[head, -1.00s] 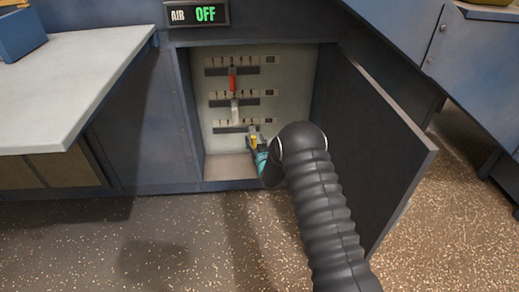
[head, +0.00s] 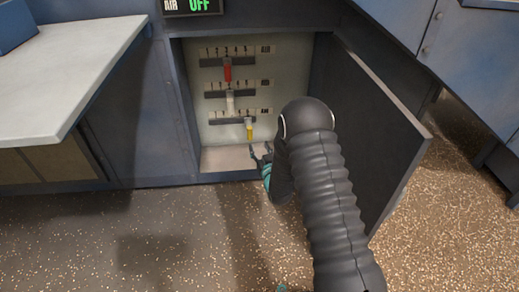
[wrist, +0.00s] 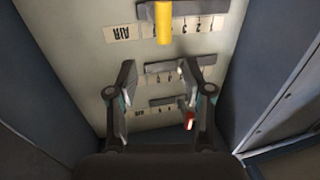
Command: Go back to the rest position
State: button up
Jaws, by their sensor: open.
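My gripper (head: 262,158) is at the lower front of the open cabinet in the head view, partly hidden by my arm. In the wrist view my gripper (wrist: 158,82) is open, with nothing between its fingers. The yellow handle (head: 249,128) sits on the lowest slotted row, apart from the fingers; it also shows in the wrist view (wrist: 163,24). The white handle (head: 231,101) is on the middle row. The red handle (head: 227,70) is on the top row and shows in the wrist view (wrist: 190,122).
The cabinet door (head: 375,125) stands open to the right, close beside my arm. A grey worktop (head: 75,70) juts out at the left. A sign (head: 193,5) above the cabinet reads AIR OFF. The speckled floor (head: 90,235) in front is clear.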

jog(key=s+d+f+g+h, duration=0.1)
jog(key=s+f+g, duration=0.25)
jog(key=f, duration=0.25)
jog(key=s+d+f+g+h, duration=0.2)
jog(key=s+f+g, duration=0.15)
jog(key=f, duration=0.35)
jog(key=s+d+r+g+h, duration=0.1)
jog(key=s+d+r+g, duration=0.2)
jog(key=s+r+g, duration=0.15)
jog(key=s+d+r+m+p, duration=0.1)
jog(key=s+d+r+p, duration=0.2)
jog(key=s+r, duration=0.8)
jog(key=s+d+r+m+h+p, duration=0.1)
jog(key=s+d+r+p, duration=0.3)
jog(key=s+r, duration=0.7)
jog(key=s+d+r+m+h+p, duration=0.1)
jog(key=s+d+r, duration=0.6)
jog(key=r, duration=1.9)
jog(key=s+m+p, duration=0.1)
jog(key=s+p, duration=0.1)
jog(key=s, duration=0.1)
jog(key=shift+s+p, duration=0.35)
jog(key=shift+s, duration=0.05)
